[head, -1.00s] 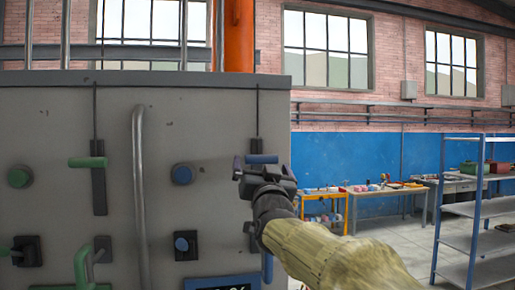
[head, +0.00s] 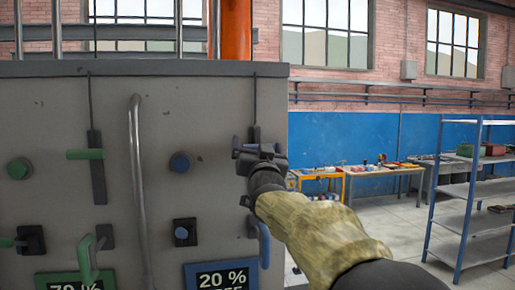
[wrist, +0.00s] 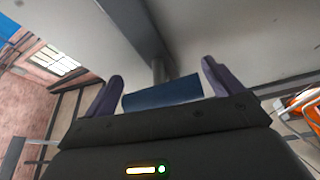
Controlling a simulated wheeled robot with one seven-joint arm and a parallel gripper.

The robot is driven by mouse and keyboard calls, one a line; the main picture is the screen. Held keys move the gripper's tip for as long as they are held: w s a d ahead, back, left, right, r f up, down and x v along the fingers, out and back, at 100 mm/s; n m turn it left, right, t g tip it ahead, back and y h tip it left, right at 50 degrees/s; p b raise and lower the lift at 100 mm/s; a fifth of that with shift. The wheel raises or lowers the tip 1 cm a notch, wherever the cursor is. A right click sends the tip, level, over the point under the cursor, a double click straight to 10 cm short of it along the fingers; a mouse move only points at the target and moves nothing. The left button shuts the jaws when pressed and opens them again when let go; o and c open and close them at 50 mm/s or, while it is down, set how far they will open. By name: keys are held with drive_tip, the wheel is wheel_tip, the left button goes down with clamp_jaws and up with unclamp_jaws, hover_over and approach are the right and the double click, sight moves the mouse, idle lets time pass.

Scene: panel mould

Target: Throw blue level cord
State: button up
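The blue level cord is a blue crossbar at the right edge of the grey panel. A thin dark cord (head: 255,98) runs down to its dark slot. In the head view my gripper (head: 248,143) is in front of it and hides the bar. In the wrist view the blue bar (wrist: 163,93) lies crosswise between the two purple fingers of my gripper (wrist: 162,86), with a small gap at each end. My gripper is open and holds nothing. A blue-framed display (head: 222,277) reading 20 % is below.
A green crossbar (head: 85,154) hangs on the left of the panel (head: 60,115). A vertical metal pipe (head: 138,190) stands between the green and blue controls. A blue knob (head: 179,163) and a blue-centred switch (head: 183,232) are left of my gripper. Tables and shelves (head: 470,200) stand far right.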

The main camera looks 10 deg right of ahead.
wheel_tip(320, 180, down, 7)
drive_tip(key=b, duration=0.9)
drive_tip(key=shift+a, duration=0.1)
drive_tip(key=o, duration=1.1)
drive_tip(key=b+v, duration=0.8)
drive_tip(key=v, duration=0.9)
drive_tip(key=shift+s+b, duration=0.25)
drive_tip(key=shift+b, duration=0.1)
